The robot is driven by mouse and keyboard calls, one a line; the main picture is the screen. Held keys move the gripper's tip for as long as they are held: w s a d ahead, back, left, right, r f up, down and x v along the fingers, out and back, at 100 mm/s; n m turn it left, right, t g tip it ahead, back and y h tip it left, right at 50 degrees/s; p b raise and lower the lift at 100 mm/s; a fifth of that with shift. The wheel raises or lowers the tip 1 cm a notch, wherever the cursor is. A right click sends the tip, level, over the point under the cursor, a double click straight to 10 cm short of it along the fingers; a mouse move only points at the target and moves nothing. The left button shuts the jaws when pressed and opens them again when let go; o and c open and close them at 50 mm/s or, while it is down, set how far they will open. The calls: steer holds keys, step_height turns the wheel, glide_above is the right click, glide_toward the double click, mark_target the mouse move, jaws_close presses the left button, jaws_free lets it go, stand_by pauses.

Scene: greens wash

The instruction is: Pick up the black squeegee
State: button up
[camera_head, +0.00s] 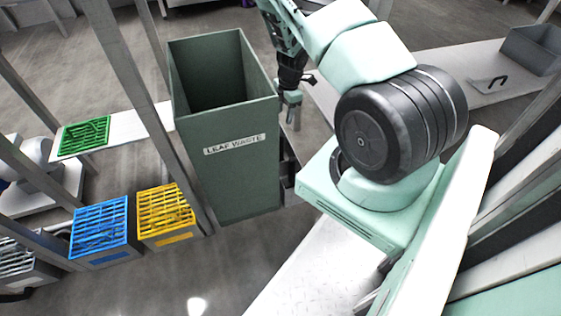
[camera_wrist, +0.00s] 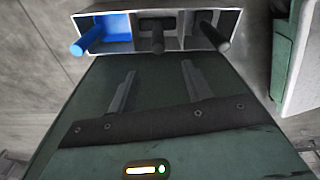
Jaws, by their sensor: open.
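A grey holder with three compartments (camera_wrist: 174,52) is at the top of the wrist view. A blue-handled tool (camera_wrist: 92,38) stands in its left compartment. A black handle (camera_wrist: 157,40) stands in the middle one and another dark handle (camera_wrist: 215,44) in the right one. I cannot tell which dark handle is the squeegee's, as their heads are hidden. My gripper (camera_wrist: 158,68) is open and empty, with its fingers pointing towards the holder and apart from the handles. In the head view my gripper (camera_head: 291,98) hangs just right of the green leaf waste bin.
The tall leaf waste bin (camera_head: 228,151) stands close to my arm. Blue (camera_head: 100,258) and yellow (camera_head: 168,236) crates are at lower left. A green crate (camera_head: 66,150) is on a white shelf. A grey bin (camera_head: 535,50) stands on a bench at upper right.

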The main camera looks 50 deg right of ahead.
mark_target(281, 134)
steer(key=f+b, duration=0.1)
steer(key=f, duration=0.1)
steer(key=f+b, duration=0.1)
steer(key=f, duration=0.2)
steer(key=a+f+b, duration=0.1)
steer(key=f, duration=0.2)
steer(key=shift+w+f+b, duration=0.2)
steer(key=shift+f+b, duration=0.05)
steer(key=shift+b, duration=0.15)
steer(key=f+b, duration=0.2)
steer(key=f, duration=0.1)
steer(key=f+b, duration=0.1)
steer(key=f, duration=0.1)
steer(key=shift+w+a+f+b, duration=0.15)
steer(key=shift+w+a+b, duration=0.1)
steer(key=shift+b, duration=0.15)
steer(key=c, duration=1.1)
